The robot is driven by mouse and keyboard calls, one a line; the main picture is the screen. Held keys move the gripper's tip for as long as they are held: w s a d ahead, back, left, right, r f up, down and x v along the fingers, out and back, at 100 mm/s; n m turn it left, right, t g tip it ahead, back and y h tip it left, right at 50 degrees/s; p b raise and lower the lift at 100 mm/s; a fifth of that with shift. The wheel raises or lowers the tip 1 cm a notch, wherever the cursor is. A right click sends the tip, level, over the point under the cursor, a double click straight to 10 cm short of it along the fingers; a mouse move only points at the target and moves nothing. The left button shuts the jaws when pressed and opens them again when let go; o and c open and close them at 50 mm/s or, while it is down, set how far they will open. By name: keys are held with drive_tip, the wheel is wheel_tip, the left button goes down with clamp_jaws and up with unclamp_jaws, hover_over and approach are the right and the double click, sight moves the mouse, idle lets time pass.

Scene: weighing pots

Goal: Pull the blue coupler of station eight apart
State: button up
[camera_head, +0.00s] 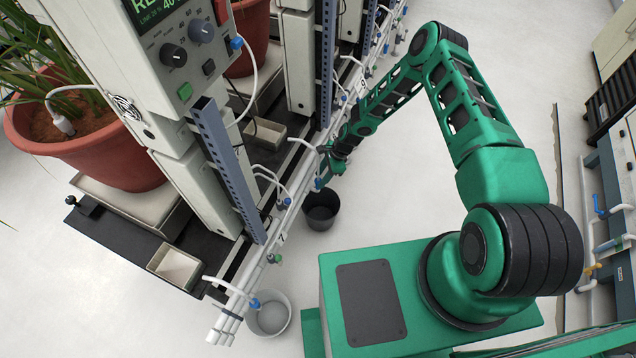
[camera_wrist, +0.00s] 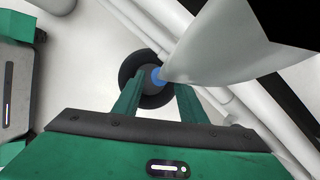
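A blue coupler (camera_wrist: 158,77) shows in the wrist view at the tip of a thick white hose (camera_wrist: 220,50), just beyond and between my fingertips. In the head view a blue coupler (camera_head: 318,183) sits on the white pipe rail, right below my gripper (camera_head: 335,160). I cannot read a station number there. In the wrist view my gripper (camera_wrist: 158,92) has its two green fingers apart, with nothing seen held between them. The hose covers part of the coupler, and I cannot tell whether the fingers touch it.
A dark bucket (camera_head: 321,210) stands on the floor below the coupler. White pipes (camera_head: 258,268) run along the bench edge, with another blue coupler (camera_head: 285,201) near the label 7. A grey bucket (camera_head: 268,314) stands at the near end. A potted plant (camera_head: 95,150) is at left.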

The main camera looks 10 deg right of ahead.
sight(319, 180)
drive_tip(key=shift+x, duration=2.05)
clamp_jaws()
drive_tip(key=shift+w+r, duration=0.1)
drive_tip(key=shift+r, duration=1.65)
unclamp_jaws()
drive_tip(key=shift+r, duration=0.1)
